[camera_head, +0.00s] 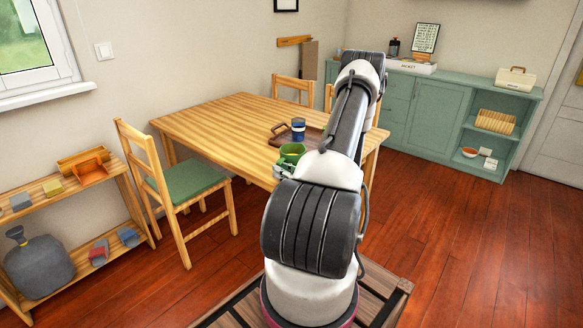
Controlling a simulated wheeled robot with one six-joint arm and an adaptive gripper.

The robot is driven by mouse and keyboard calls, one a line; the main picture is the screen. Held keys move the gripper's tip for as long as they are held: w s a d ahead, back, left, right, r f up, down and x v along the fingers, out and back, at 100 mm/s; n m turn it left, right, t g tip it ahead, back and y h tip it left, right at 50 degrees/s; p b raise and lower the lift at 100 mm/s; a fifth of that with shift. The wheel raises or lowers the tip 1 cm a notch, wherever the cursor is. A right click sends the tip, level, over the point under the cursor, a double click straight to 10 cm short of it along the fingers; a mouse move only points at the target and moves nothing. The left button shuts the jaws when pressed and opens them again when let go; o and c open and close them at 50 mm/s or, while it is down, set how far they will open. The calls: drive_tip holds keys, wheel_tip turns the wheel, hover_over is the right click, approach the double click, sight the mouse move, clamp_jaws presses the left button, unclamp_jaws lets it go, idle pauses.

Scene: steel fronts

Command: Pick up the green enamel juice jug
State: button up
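The green jug (291,150) stands near the front edge of the wooden table (215,115). Its open top shows a yellowish-green inside. Its lower part is partly hidden by my gripper (283,169), and its right side is close to my arm in the picture. My gripper is at the table's near edge, just below the jug in the picture. Only a small part of it shows, so I cannot tell whether its fingers are open or touch the jug.
A blue and white cup (298,127) stands behind the jug by a brown wooden tray (314,137). A chair with a green seat (187,181) stands left of the table. A green sideboard (431,116) lines the back wall. The floor at right is clear.

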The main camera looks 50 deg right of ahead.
drive_tip(key=shift+w, duration=0.6)
drive_tip(key=shift+a, duration=0.1)
clamp_jaws()
drive_tip(key=shift+r, duration=0.15)
